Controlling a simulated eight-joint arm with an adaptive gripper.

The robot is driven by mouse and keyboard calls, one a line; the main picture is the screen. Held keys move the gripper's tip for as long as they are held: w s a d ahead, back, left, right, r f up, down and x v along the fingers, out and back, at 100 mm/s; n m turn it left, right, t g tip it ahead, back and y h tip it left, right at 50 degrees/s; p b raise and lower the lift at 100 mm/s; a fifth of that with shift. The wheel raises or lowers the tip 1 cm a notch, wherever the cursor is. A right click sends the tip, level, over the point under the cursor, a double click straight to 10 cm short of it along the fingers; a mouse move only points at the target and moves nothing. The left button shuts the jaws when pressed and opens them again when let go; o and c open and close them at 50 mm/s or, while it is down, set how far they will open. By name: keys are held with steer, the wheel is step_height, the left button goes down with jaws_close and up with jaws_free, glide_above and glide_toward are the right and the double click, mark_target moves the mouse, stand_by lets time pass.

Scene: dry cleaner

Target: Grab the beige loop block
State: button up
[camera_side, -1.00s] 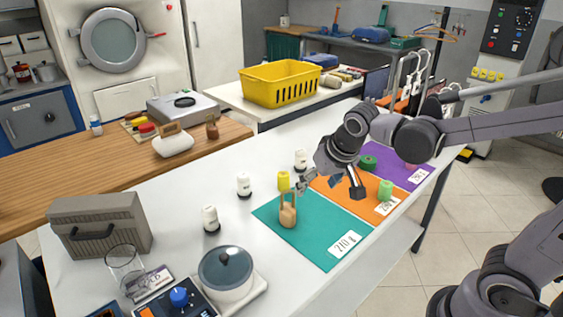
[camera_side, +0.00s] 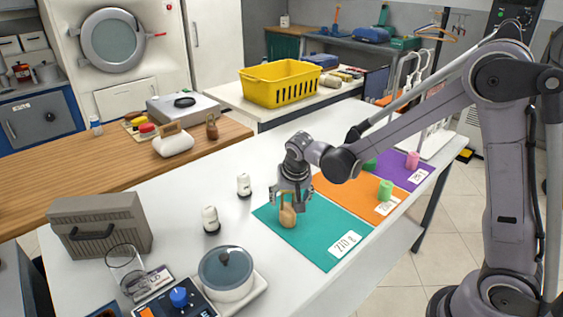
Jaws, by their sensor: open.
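The beige loop block (camera_side: 287,217) stands upright on the teal mat (camera_side: 318,247). Its round body shows, while its loop is partly hidden behind my gripper. My gripper (camera_side: 290,205) points down over the block, with its open fingers on either side of the loop. I cannot tell whether the fingers touch it.
A green block (camera_side: 385,190) stands on the orange mat (camera_side: 352,193), and a pink block (camera_side: 412,160) on the purple mat (camera_side: 400,172). White-capped cylinders (camera_side: 211,219) (camera_side: 244,185) stand left of the teal mat. A lidded pot (camera_side: 226,274) is at the front. Bare table lies between them.

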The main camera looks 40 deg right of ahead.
mark_target(287, 205)
steer(key=shift+x, duration=3.15)
steer(key=shift+w+a, duration=0.1)
steer(key=shift+a, duration=0.05)
steer(key=c, duration=1.3)
